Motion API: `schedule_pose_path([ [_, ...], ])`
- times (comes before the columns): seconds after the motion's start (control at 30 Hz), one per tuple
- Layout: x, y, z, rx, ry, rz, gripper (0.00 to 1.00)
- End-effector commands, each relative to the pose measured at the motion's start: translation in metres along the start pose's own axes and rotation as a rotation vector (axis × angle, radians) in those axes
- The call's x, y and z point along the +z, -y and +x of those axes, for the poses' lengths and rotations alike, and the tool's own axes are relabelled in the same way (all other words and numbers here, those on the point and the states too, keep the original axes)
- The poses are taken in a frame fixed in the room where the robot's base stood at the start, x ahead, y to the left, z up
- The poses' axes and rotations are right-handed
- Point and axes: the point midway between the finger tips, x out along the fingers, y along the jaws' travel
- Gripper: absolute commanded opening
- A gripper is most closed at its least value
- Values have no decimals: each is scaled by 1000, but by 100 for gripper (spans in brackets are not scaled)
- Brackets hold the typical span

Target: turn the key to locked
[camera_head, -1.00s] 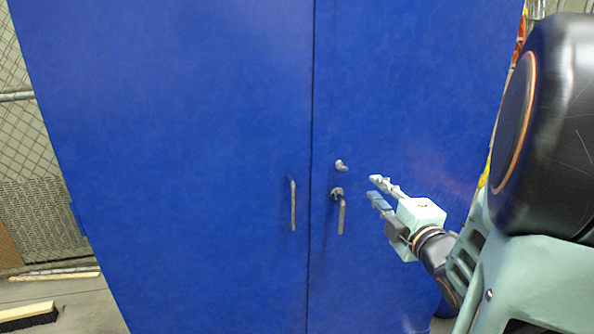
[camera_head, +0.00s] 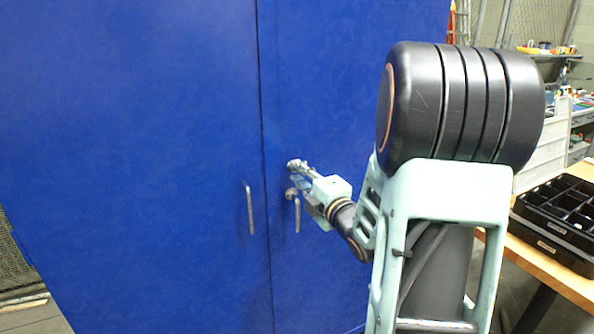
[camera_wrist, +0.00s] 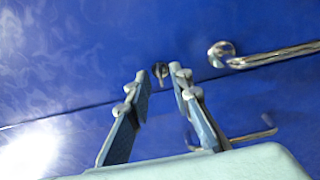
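The small key (camera_wrist: 160,72) in its lock sits on the blue cabinet's right door, just above the lever handle. In the wrist view it shows dark, between the tips of my two fingers. My gripper (camera_head: 300,172) is open and points at the door, its tips at the key's height. In the wrist view the two fingers of my gripper (camera_wrist: 158,78) stand apart, one on each side of the key; I see no contact. In the head view the fingertips cover most of the key.
The lever handle (camera_head: 297,210) is just below my fingers and shows close by in the wrist view (camera_wrist: 275,56). A bar handle (camera_head: 250,208) is on the left door. A wooden table (camera_head: 560,270) with black trays (camera_head: 562,215) stands at the right.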

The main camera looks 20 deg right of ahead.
Motion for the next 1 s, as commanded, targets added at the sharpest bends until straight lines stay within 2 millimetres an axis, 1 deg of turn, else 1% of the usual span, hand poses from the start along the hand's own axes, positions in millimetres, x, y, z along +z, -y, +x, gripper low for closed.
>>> schedule_pose_path([
  [0.03,0,0,4,-1,0,1,20],
  [0.13,0,0,9,-1,0,1,20],
  [0.4,0,0,10,-1,0,1,20],
  [0.5,0,0,10,-1,0,1,9],
  [0.6,0,0,10,-1,0,1,0],
  [1.0,0,1,9,-1,0,18,0],
])
